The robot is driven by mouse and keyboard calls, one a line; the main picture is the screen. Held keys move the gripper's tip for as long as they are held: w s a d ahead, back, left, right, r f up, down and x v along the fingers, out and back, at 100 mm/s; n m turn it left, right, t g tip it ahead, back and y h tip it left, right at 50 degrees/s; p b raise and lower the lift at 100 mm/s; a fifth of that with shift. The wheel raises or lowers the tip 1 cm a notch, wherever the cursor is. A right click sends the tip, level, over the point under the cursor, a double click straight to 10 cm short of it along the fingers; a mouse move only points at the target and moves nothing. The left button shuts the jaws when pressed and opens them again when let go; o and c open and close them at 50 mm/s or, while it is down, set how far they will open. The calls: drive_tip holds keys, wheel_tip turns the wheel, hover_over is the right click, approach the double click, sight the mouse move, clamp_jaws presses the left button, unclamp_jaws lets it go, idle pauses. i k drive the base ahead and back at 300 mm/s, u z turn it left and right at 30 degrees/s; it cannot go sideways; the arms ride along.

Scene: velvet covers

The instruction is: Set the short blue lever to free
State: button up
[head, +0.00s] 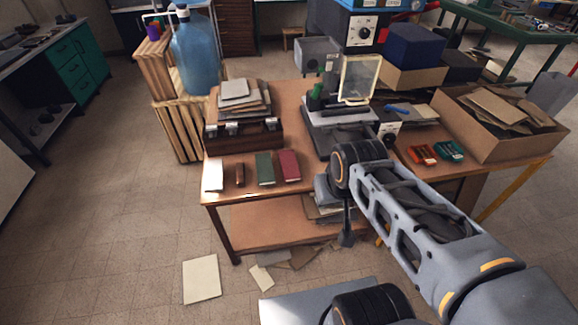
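A small blue bar-like part (397,109), which may be the short blue lever, shows just behind and right of the grey machine (328,112) on the wooden table. It is too small to read its setting, and I see no marking for free. The machine has a dark green upright part (316,97) and a clear yellowish framed panel (359,79). My arm reaches in from the lower right, its elbow in front of the machine. What seems to be my gripper (347,238) hangs low at the table's front edge, apart from the blue part; its fingers cannot be made out.
On the table (222,200) are a brown case (245,135), green (265,168) and maroon (289,166) books, a dial box (389,133), red and green small items, and a cardboard box (480,138). A water bottle (196,55) stands behind left. Floor at left is clear; papers lie in front.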

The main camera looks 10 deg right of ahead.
sight(388, 107)
drive_tip(key=u, duration=0.1)
drive_tip(key=k, duration=0.4)
drive_tip(key=z, duration=1.85)
drive_tip(key=i, duration=0.9)
drive_tip(key=u, duration=0.65)
drive_tip(key=i, duration=0.6)
drive_tip(key=u, duration=0.6)
